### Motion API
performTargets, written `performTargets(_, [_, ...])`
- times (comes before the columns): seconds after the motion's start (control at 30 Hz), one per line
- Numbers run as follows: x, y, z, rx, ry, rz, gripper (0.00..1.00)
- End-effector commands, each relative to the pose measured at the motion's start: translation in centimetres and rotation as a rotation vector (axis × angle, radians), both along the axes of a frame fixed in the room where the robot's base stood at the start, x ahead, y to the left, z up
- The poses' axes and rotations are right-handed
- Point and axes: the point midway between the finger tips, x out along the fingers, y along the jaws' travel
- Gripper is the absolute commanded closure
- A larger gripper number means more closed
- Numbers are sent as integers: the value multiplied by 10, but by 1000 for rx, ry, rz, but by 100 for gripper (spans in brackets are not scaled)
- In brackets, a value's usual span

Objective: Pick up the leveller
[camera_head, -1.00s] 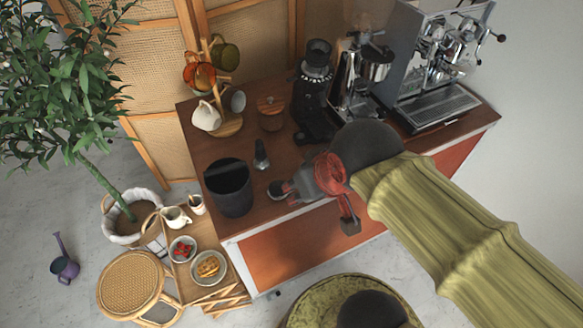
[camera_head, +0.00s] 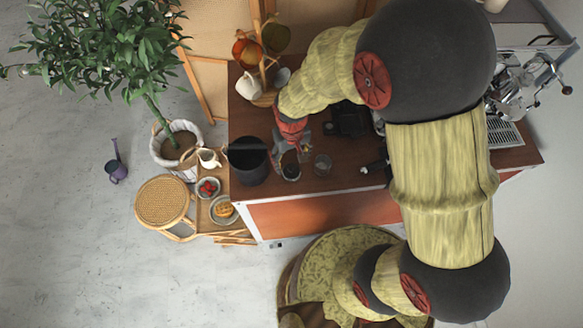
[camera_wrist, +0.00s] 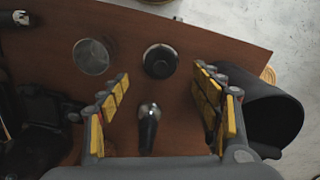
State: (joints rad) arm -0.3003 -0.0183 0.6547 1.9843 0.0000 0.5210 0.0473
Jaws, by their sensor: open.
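The leveller, which I take to be the round black puck (camera_wrist: 160,60) with a pale rim, sits on the brown cart top near its front edge. It also shows in the head view (camera_head: 291,172), just in front of my gripper (camera_head: 292,150). In the wrist view my gripper (camera_wrist: 160,98) is open and empty, its yellow-padded fingers spread wide. The puck lies beyond the fingertips, between their lines. My arm hides much of the cart in the head view.
A black bin (camera_wrist: 274,122) stands close beside the right finger; it also shows in the head view (camera_head: 248,163). A clear glass (camera_wrist: 93,57) is left of the puck. A portafilter (camera_head: 376,168) and the espresso machine (camera_head: 522,88) are farther right. The mug tree (camera_head: 264,97) stands behind.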

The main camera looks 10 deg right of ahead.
Motion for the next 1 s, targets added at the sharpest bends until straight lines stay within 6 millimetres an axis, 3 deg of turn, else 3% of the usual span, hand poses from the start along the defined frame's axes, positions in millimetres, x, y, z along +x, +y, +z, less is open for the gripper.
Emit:
performTargets(0.53, [2, 1, -66, -1, 3, -1, 35])
performTargets(0.87, [3, 1, -72, 0, 0, -1, 35])
performTargets(1.0, [3, 1, -72, 0, 0, -1, 43])
